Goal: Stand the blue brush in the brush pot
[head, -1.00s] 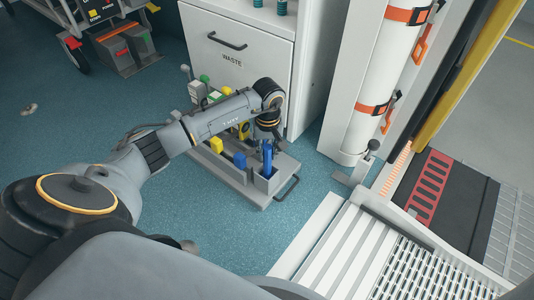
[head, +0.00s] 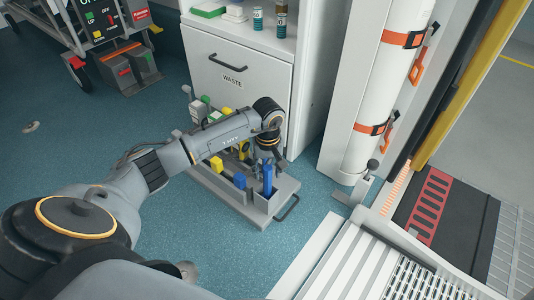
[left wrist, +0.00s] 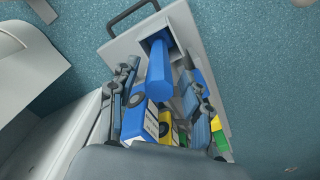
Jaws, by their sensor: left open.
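The blue brush (head: 267,179) stands nearly upright in the grey square brush pot (head: 262,206), at the front right end of a grey tray. In the left wrist view the brush (left wrist: 161,70) rises out of the pot (left wrist: 183,34). My left gripper (head: 267,157) is open just above and behind the brush. In the left wrist view its two fingers (left wrist: 157,97) lie on either side of the brush's near end, with gaps visible. The brush's lower end is hidden inside the pot. My right gripper is in neither view.
The grey tray (head: 286,187) on the blue floor also holds yellow, blue and green items. A white waste cabinet (head: 238,72) stands behind it. A white post (head: 381,85) with orange straps and a ramp edge are to the right. Floor left is mostly clear.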

